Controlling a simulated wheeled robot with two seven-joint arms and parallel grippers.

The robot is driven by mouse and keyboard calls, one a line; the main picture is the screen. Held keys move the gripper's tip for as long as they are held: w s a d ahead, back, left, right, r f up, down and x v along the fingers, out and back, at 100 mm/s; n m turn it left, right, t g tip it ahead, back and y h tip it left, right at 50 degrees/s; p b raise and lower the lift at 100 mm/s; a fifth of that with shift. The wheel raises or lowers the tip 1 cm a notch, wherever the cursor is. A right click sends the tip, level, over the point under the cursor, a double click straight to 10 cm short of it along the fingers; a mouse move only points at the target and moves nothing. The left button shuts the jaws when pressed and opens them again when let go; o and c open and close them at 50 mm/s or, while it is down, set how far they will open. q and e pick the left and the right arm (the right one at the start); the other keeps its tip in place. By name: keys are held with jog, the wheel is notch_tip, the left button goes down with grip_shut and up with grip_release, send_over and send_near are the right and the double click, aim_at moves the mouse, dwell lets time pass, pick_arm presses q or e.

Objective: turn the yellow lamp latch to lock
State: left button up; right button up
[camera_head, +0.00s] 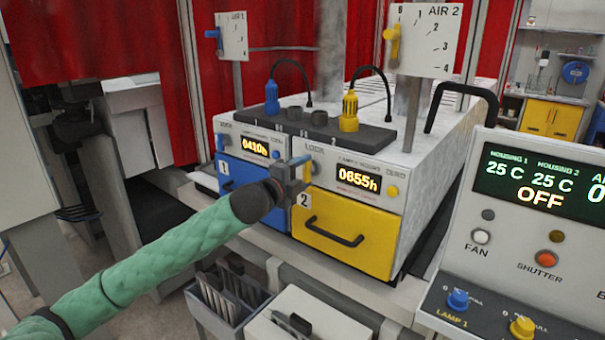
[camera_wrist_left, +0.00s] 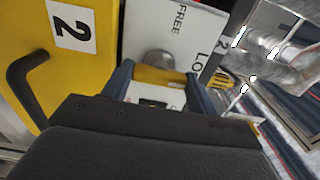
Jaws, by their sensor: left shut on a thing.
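The yellow lamp latch (camera_head: 307,172) is on the front of the yellow lamp 2 housing, at the upper left of the yellow drawer (camera_head: 345,232). My left gripper (camera_head: 298,166) reaches it from the left and is shut on it. In the left wrist view the yellow latch (camera_wrist_left: 158,76) sits between the two fingers of my left gripper (camera_wrist_left: 160,92), beside a round grey pivot. The words FREE and part of LOCK show on the white plate (camera_wrist_left: 185,30) there. The latch's exact angle is partly hidden by the fingers. My right gripper is not in view.
The blue drawer (camera_head: 240,182) with its own latch is left of the yellow one. The dark drawer handle (camera_head: 334,232) sticks out below my gripper. A control console (camera_head: 500,235) stands at the right. Yellow and blue plugs stand on the housing top.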

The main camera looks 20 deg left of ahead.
pick_arm(q)
jog(key=shift+f, duration=0.15)
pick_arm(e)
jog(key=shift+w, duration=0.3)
pick_arm(q)
jog(key=o, duration=1)
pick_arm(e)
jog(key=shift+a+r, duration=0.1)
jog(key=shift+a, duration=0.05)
pick_arm(q)
jog(key=shift+s, duration=0.2)
jog(key=shift+s+a+b, duration=0.15)
jog(key=shift+s+b, duration=0.15)
jog(key=shift+b, duration=0.05)
jog(key=b+v, duration=0.2)
jog(key=v, duration=0.4)
jog(key=shift+s+b, duration=0.35)
jog(key=shift+s, duration=0.05)
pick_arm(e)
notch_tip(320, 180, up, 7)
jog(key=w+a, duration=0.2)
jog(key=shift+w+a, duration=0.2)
pick_arm(q)
jog(key=shift+a, duration=0.1)
